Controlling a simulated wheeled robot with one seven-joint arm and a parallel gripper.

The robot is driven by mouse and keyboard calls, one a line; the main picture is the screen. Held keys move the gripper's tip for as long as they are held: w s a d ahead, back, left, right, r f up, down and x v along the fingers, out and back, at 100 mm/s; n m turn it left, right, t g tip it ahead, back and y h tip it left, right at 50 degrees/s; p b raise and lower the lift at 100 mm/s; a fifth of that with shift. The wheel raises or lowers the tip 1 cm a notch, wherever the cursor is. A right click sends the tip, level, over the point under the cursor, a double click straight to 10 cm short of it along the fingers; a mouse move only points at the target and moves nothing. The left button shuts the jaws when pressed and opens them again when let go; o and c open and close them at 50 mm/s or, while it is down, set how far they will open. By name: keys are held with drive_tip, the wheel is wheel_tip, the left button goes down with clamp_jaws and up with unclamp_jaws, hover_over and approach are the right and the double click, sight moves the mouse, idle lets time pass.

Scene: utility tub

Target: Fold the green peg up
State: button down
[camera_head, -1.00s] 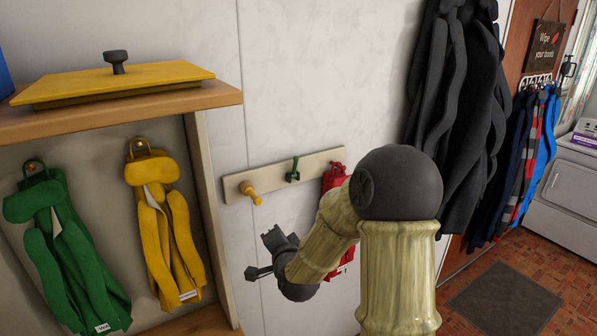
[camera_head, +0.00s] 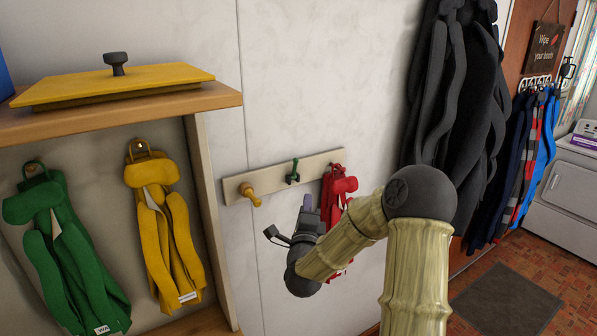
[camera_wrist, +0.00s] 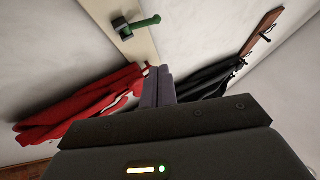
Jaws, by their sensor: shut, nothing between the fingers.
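The green peg (camera_head: 292,172) sits at the middle of a pale wooden rail on the wall. In the wrist view the peg (camera_wrist: 135,27) shows a dark square base with a green arm jutting out beside it. My gripper (camera_head: 307,203) is just below and slightly right of the peg in the head view, fingers pointing up, apart from it. In the wrist view the shut, empty fingers (camera_wrist: 158,86) stand near the lower end of the rail, between red and dark cloth.
The rail (camera_head: 231,190) also carries a yellow peg (camera_head: 250,195) at left and a red garment (camera_head: 338,190) at right, close to my gripper. A wooden shelf unit (camera_head: 212,93) with green and yellow garments stands left. Dark coats (camera_head: 450,110) hang right. Bare wall lies above the rail.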

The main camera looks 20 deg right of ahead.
sight(294, 168)
drive_tip(key=w+a+p+x, duration=0.1)
drive_tip(key=a+p+x, duration=0.1)
drive_tip(key=p+x, duration=0.5)
drive_tip(key=shift+a+p+x, duration=0.2)
drive_tip(key=shift+p+x, duration=0.15)
drive_tip(key=shift+x, duration=2.1)
drive_tip(key=shift+w+a+r+b, duration=0.15)
drive_tip(key=shift+w+b, duration=0.05)
drive_tip(key=shift+b, duration=0.1)
